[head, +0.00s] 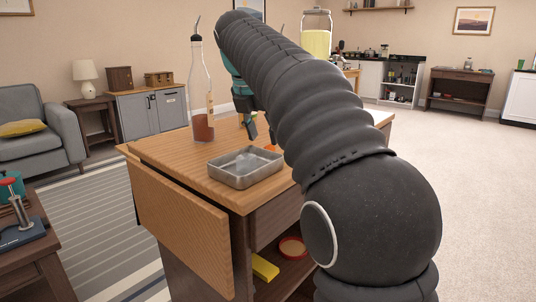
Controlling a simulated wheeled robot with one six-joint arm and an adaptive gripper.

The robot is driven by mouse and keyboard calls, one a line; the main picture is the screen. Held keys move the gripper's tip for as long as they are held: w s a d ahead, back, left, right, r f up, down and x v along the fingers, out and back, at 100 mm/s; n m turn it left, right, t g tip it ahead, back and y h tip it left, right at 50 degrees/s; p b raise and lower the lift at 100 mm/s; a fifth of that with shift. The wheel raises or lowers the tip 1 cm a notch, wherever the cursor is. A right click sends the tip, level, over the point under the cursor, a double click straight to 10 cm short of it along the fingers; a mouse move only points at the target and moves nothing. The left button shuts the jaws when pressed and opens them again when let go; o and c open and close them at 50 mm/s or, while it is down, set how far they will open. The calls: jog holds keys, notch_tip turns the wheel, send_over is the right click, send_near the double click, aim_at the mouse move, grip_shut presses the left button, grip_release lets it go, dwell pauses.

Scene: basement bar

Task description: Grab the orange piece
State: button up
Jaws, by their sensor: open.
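A small orange patch (241,119), perhaps the orange piece, shows beside my gripper's fingers, over the far part of the wooden cart top (165,151). It is too small and too covered to make out its shape. My gripper (249,131) is open and points down over the cart top, behind the metal tray. My dark arm crosses the view and hides much of the cart's right side. I cannot tell whether the fingers touch the orange patch.
A tall glass bottle (200,95) with reddish-brown liquid stands left of my gripper. A shallow metal tray (229,180) holding clear, ice-like pieces sits in front. A yellow item (265,267) and a red round item (293,248) lie on the shelf below.

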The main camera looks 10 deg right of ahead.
aim_at(267, 148)
jog(key=x, duration=0.3)
jog(key=shift+b, duration=0.35)
jog(key=shift+r, duration=0.1)
jog(key=c, duration=0.8)
jog(key=shift+c, duration=0.2)
